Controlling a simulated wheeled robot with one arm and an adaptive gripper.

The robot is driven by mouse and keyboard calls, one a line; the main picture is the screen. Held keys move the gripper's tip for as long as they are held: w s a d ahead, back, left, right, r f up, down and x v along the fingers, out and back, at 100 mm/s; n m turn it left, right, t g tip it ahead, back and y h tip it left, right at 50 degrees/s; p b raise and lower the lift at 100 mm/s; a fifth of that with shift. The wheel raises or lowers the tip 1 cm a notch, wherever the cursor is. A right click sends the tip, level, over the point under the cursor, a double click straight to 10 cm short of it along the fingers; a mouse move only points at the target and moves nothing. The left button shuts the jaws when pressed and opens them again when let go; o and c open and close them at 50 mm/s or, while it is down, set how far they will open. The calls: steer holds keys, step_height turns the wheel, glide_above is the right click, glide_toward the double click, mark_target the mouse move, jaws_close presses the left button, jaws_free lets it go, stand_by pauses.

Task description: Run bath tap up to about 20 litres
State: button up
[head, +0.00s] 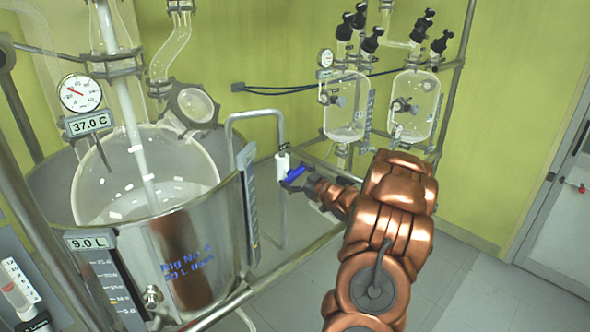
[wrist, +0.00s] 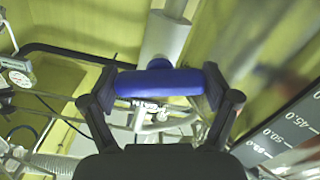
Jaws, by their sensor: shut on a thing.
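The bath tap has a blue handle (head: 294,174) on a white valve body (head: 283,160), to the right of the bath. My gripper (head: 303,184) is shut on the blue handle. In the wrist view the handle (wrist: 158,83) lies crosswise between both fingers. The tap's grey pipe (head: 240,114) arches over the rim of the steel bath (head: 215,215). The bath's level display (head: 91,242) reads 9.0 L. Below it a litre scale (head: 108,285) runs down the wall. I cannot make out any running water.
Two glass vessels (head: 346,105) hang on a metal frame behind the tap. Open floor (head: 480,295) lies at right.

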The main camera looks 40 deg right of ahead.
steer(key=shift+r+m+p, duration=0.2)
steer(key=shift+m+p, duration=0.75)
steer(key=shift+m, duration=0.05)
steer(key=shift+f+m+p, duration=0.15)
steer(key=shift+m+p, duration=0.45)
steer(key=shift+m, duration=0.2)
steer(key=o, duration=0.9)
steer(key=s, duration=1.2)
steer(key=shift+a+f, duration=0.1)
